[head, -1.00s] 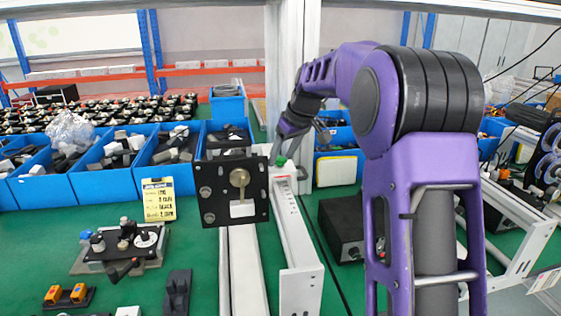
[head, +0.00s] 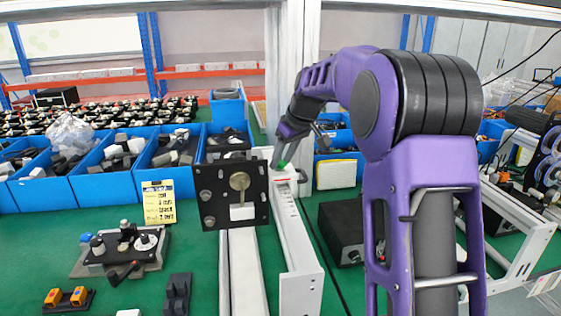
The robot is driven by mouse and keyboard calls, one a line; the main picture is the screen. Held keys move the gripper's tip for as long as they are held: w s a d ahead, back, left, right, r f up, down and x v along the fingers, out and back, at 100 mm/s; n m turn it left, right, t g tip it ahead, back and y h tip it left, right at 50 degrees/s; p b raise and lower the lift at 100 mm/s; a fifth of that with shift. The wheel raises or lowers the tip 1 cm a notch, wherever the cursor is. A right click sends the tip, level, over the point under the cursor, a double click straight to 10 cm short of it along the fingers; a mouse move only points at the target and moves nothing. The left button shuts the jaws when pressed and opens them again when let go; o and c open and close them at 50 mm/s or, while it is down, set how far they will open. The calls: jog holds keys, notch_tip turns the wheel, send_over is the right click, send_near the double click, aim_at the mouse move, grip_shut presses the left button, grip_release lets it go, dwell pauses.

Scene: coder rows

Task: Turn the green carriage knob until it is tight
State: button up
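The green carriage knob (head: 281,164) shows as a small green spot at the far end of the white rail (head: 297,238), just behind the black mounting plate (head: 233,193). My purple arm reaches over from the right. My gripper (head: 279,152) points down at the knob from just above it. The fingertips are small and partly merge with the knob, so I cannot tell whether they touch it or how far apart they are.
Blue bins (head: 101,168) of dark parts line the back left. A yellow label card (head: 158,202) stands before them. A black fixture (head: 123,246) sits at the left on the green table. A black box (head: 342,226) stands right of the rail. A white post (head: 291,80) rises close behind my gripper.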

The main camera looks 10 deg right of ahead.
grip_shut()
jog(key=m, duration=0.1)
jog(key=m+h, duration=0.1)
jog(key=m, duration=0.1)
jog(key=m+h, duration=0.1)
jog(key=shift+a+r+m+t+p, duration=0.1)
jog(key=shift+a+m+t+p, duration=0.2)
jog(key=shift+m+p, duration=0.1)
jog(key=m+h+p, duration=0.1)
jog(key=m+h, duration=0.1)
jog(key=m, duration=0.3)
jog(key=shift+a, duration=0.2)
jog(key=shift+m+h, duration=0.3)
